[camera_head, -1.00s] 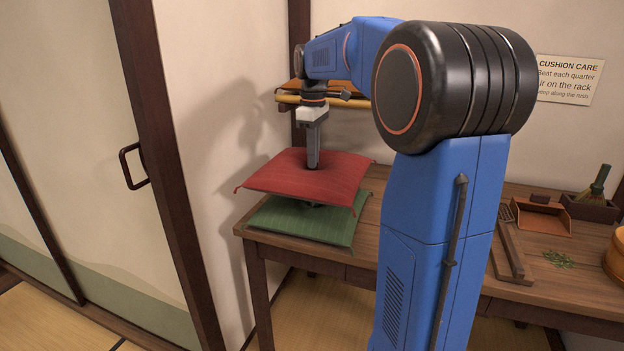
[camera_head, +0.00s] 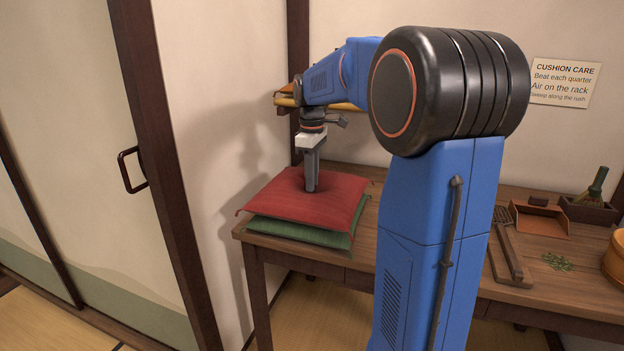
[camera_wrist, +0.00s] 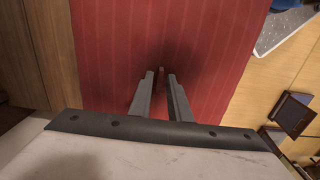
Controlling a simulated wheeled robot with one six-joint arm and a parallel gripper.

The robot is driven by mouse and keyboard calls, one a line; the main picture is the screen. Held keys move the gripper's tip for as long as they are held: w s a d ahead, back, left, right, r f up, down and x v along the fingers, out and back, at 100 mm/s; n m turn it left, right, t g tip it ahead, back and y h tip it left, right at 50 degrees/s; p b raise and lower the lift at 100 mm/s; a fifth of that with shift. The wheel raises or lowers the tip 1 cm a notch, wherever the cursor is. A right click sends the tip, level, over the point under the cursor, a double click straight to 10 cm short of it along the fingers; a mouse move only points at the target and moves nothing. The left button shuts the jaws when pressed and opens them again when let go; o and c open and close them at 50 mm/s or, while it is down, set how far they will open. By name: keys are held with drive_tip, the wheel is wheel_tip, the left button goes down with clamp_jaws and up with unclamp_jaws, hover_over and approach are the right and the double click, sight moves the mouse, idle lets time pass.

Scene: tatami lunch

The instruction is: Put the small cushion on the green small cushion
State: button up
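The small red cushion (camera_head: 275,199) lies flat on top of the green small cushion (camera_head: 318,238) at the left end of the wooden table. Their edges line up closely, and the green one shows as a band along the front and right. My gripper (camera_head: 312,188) points straight down at the middle of the red cushion. In the wrist view, my gripper (camera_wrist: 161,75) has its fingers a little apart, with a small dark red tuft between the tips and a narrow gap beside it. The red cushion (camera_wrist: 110,55) fills the middle of that view.
The wooden table (camera_head: 474,206) carries a slatted wooden tool (camera_head: 508,250), an orange dustpan (camera_head: 541,220), a brush in a dark box (camera_head: 590,208) and green bits (camera_head: 557,262) at the right. A wall rack bar (camera_head: 288,101) is behind my arm. A wall stands close on the left.

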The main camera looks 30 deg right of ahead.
drive_tip(key=shift+o, duration=0.3)
wheel_tip(320, 180, up, 12)
drive_tip(key=s+a+f+m+t, duration=0.1)
drive_tip(key=s+a+f+m, duration=0.15)
drive_tip(key=s+a, duration=0.4)
drive_tip(key=s+a+f+m+t, duration=0.1)
drive_tip(key=s+a+f, duration=0.3)
drive_tip(key=s, duration=0.5)
drive_tip(key=s+a+f+m+t, duration=0.2)
drive_tip(key=s+a+f+m, duration=0.2)
drive_tip(key=s+f, duration=1)
drive_tip(key=shift+s+a+f+t, duration=0.2)
drive_tip(key=shift+s+a+t, duration=0.25)
drive_tip(key=shift+a, duration=0.25)
